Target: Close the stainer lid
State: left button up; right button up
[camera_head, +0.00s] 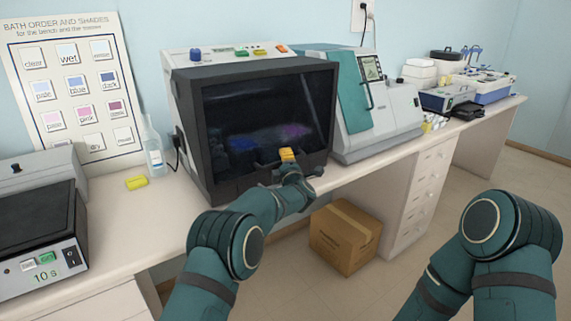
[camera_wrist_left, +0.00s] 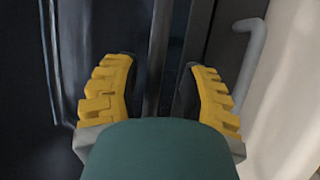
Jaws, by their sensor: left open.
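The stainer (camera_head: 183,120) is a dark box with a pale top on the bench. Its lid (camera_head: 265,110) is a dark see-through panel in a black frame across the front; I cannot tell whether it is fully shut. Blurred blue and pink colours show behind the panel. My left gripper (camera_head: 288,156) is at the lid's lower front edge, towards its right. In the left wrist view the yellow-padded fingers (camera_wrist_left: 158,68) are apart, with dark frame edges between and beyond them. Contact is unclear. My right gripper is out of view; only its arm shows.
A grey and teal machine (camera_head: 375,110) stands close to the stainer's right. A bottle (camera_head: 153,148) and a yellow block (camera_head: 137,183) are on the bench to its left. A black-topped device (camera_head: 40,235) is at far left. A cardboard box (camera_head: 344,237) is on the floor below.

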pick_arm(q)
jog(key=v, duration=1.2)
jog(key=s+a+f+m+g+h, duration=0.25)
jog(key=s+f+m, duration=0.2)
jog(key=f, duration=0.35)
jog(key=s+a+f+m+g+h, duration=0.1)
jog(key=s+a+f+m+g, duration=0.2)
jog(key=s+f, duration=0.35)
jog(key=s+a+f+m+g+h, duration=0.2)
jog(key=s+f+m, duration=0.15)
jog(key=f, duration=0.55)
jog(key=s+a+f+m+g, duration=0.1)
jog(key=s+f+m+g, duration=0.1)
jog(key=s, duration=0.6)
jog(key=s+f+m+g+h, duration=0.1)
jog(key=s+f+m+g, duration=0.2)
jog(key=s, duration=0.6)
jog(key=s+a+f+m+g+h, duration=0.1)
jog(key=s+f+m+g, duration=0.1)
jog(key=s, duration=0.7)
jog(key=shift+a+f+m+g, duration=0.3)
jog(key=shift+a+m+g, duration=0.15)
jog(key=shift+g, duration=0.3)
jog(key=shift+o, duration=0.3)
jog(key=shift+w, duration=0.2)
